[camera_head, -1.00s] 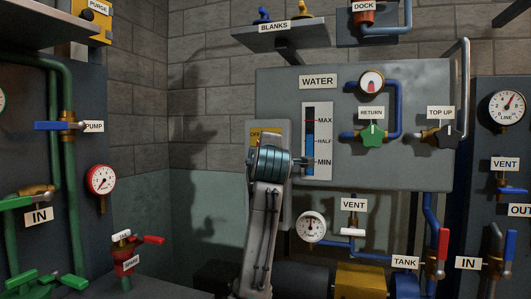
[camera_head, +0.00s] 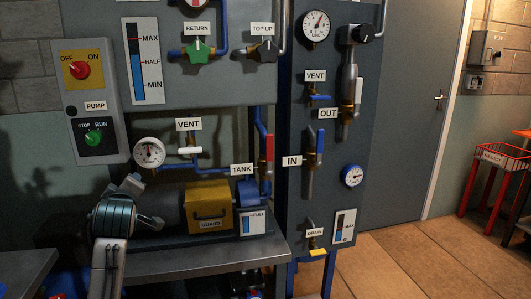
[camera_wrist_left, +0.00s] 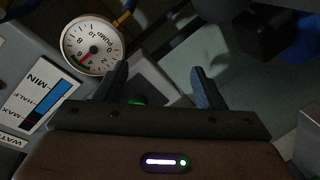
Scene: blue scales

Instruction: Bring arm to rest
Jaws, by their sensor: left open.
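My left arm (camera_head: 112,238) rises from the bottom left of the head view, in front of the grey bench and below the pump switch box. Behind the fingers a green knob (camera_wrist_left: 137,101) partly shows, and the round pump gauge (camera_wrist_left: 91,45) is at upper left. My right gripper is not in view.
The pump switch box (camera_head: 88,100) and a white vent handle (camera_head: 190,151) are on the wall side. A yellow guard box (camera_head: 208,204) stands on the bench (camera_head: 190,262). A red reject rack (camera_head: 492,160) stands at right. Open tiled floor (camera_head: 400,265) lies before the door.

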